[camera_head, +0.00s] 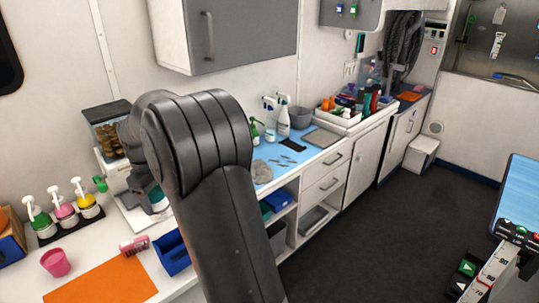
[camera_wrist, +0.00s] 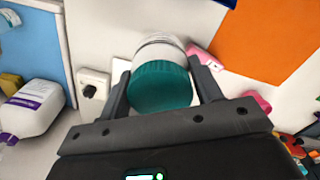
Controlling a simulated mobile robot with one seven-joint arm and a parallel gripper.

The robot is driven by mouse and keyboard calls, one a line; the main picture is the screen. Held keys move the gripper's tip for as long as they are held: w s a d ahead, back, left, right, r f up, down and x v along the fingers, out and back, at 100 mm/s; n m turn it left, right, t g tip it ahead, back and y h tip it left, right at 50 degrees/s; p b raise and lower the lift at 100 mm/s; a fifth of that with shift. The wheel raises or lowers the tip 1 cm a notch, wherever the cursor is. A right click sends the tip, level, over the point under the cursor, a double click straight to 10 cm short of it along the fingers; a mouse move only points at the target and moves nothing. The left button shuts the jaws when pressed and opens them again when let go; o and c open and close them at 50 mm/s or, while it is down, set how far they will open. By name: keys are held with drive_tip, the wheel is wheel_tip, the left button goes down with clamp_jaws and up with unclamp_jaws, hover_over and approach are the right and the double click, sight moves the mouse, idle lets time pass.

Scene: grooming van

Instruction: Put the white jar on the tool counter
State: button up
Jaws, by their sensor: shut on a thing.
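The white jar (camera_wrist: 160,50) with a teal lid (camera_wrist: 162,87) is between the two fingers of my gripper (camera_wrist: 158,72) in the wrist view. The gripper is shut on it, with the lid facing the camera. In the head view my gripper (camera_head: 150,188) is low behind my bent arm, over the left part of the counter. The jar (camera_head: 158,203) shows there only in small part. The counter with the blue mat (camera_head: 312,149) and several small tools runs along the wall to the right. My arm hides some of it.
An orange mat (camera_head: 100,284), a pink cup (camera_head: 56,262), a pink tube (camera_head: 134,245) and a blue bin (camera_head: 172,254) are on the near left counter. Pump bottles (camera_head: 62,208) stand behind. Spray bottles (camera_head: 283,118) and a loaded white tray (camera_head: 338,118) stand farther right.

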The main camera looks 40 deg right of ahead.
drive_tip(key=s+d+f+m, duration=0.1)
drive_tip(key=d+f, duration=0.2)
drive_tip(key=d, duration=1.4)
drive_tip(key=d+f, duration=0.3)
drive_tip(key=d, duration=1.5)
drive_tip(key=shift+w+a+f, duration=1)
drive_tip(key=shift+w+f, duration=0.55)
drive_tip(key=shift+f, duration=0.3)
drive_tip(key=shift+w+a+f, duration=0.95)
drive_tip(key=shift+w+f, duration=0.65)
drive_tip(key=shift+f, duration=0.2)
drive_tip(key=shift+w+a+f, duration=1)
drive_tip(key=shift+w+f, duration=0.55)
drive_tip(key=shift+f, duration=0.3)
drive_tip(key=o, duration=1.1)
drive_tip(key=shift+f, duration=0.15)
